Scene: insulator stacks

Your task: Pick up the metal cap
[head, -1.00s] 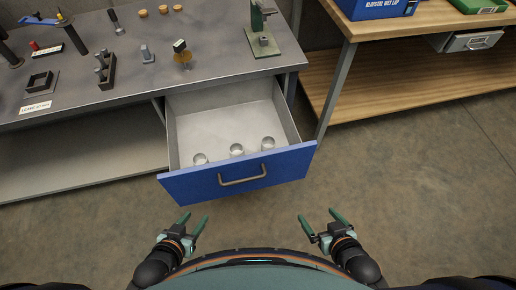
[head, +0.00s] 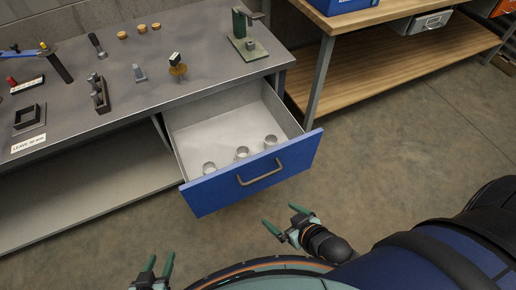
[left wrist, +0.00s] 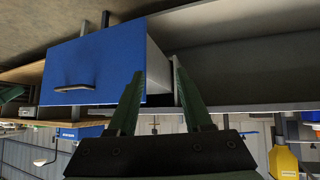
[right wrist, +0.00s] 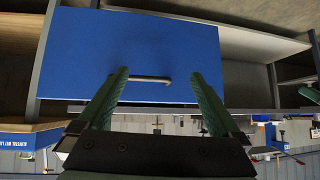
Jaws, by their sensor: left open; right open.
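Three small silvery metal caps stand in the open drawer in the head view: a left cap (head: 209,168), a middle cap (head: 242,153) and a right cap (head: 270,141), in a row near the drawer's front. My left gripper (head: 158,262) is open and empty, low in front of the bench and left of the drawer. My right gripper (head: 272,231) is open and empty, below the blue drawer front. In the left wrist view my left fingers (left wrist: 160,85) are apart. In the right wrist view my right fingers (right wrist: 160,85) are apart before the drawer front.
The drawer (head: 230,190) is pulled out, with a dark handle (head: 261,174). The bench top (head: 160,100) holds a green press (head: 246,38), cork-like discs (head: 140,29), a black block (head: 100,95) and an open square frame (head: 27,117). A wooden shelf unit (head: 390,65) stands right.

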